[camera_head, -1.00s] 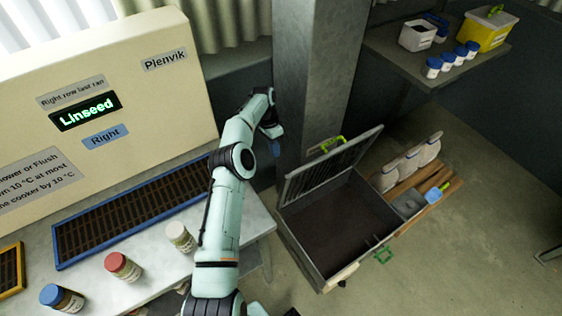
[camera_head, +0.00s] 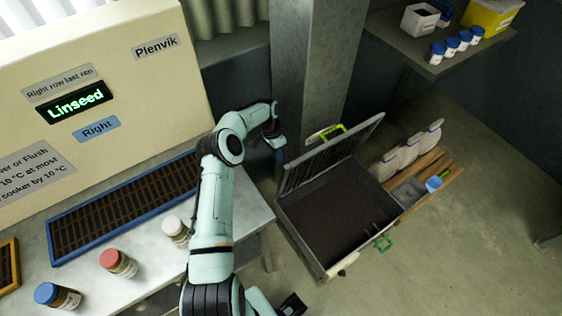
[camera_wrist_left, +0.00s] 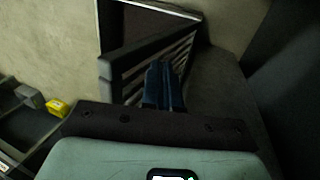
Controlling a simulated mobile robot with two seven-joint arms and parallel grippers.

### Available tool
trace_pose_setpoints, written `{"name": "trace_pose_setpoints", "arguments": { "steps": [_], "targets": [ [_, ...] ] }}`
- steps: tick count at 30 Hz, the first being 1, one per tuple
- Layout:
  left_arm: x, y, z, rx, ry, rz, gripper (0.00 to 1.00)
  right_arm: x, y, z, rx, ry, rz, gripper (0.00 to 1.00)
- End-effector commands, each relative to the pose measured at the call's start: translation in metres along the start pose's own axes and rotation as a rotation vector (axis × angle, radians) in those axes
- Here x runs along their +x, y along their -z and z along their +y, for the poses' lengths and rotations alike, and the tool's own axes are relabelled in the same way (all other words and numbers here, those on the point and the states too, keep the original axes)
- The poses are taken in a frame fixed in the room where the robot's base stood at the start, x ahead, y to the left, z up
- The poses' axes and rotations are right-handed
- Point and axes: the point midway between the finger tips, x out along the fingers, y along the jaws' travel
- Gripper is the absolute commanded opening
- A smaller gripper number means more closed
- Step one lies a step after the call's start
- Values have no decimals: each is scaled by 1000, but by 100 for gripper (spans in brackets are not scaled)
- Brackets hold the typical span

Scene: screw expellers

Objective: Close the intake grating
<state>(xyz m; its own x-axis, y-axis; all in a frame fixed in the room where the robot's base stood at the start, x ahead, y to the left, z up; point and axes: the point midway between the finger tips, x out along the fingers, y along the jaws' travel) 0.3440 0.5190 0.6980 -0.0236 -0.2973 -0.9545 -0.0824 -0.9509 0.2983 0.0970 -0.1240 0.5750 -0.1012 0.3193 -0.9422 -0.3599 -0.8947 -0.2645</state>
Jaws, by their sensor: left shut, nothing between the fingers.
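The intake grating (camera_head: 330,155) is a grey hinged frame with slats. It stands raised and tilted along the back edge of the open intake bin (camera_head: 305,243), which has a dark inside. A bright green handle (camera_head: 331,132) shows near its upper edge. My left gripper (camera_head: 279,148) is low beside the grating's left end, between the column and the work table. In the left wrist view its blue fingers (camera_wrist_left: 164,90) are together and empty, close to the slatted grating (camera_wrist_left: 135,72); contact cannot be told. A dark end piece (camera_head: 292,305) at the bottom edge may be my right gripper; its jaws are unclear.
A grey column (camera_head: 312,80) stands right behind the grating. The white-topped table (camera_head: 240,205) with jars is on the left. Pale sacks (camera_head: 410,150) and a tray (camera_head: 408,192) lie on a pallet to the right. Floor in front of the bin is clear.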

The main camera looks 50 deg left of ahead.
Motion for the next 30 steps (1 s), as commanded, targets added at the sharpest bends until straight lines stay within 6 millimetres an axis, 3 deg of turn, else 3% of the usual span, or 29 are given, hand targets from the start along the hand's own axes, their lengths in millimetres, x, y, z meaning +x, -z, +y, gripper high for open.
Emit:
{"name": "trace_pose_setpoints", "arguments": {
  "steps": [10,30],
  "targets": [
    [11,-1,20,-1,-1,-1,0,-2,0,-1,0,0,1,100],
    [14,-1,21,-1,27,-3,0,4,-1,2,0,-1,-2,100]
  ]
}}
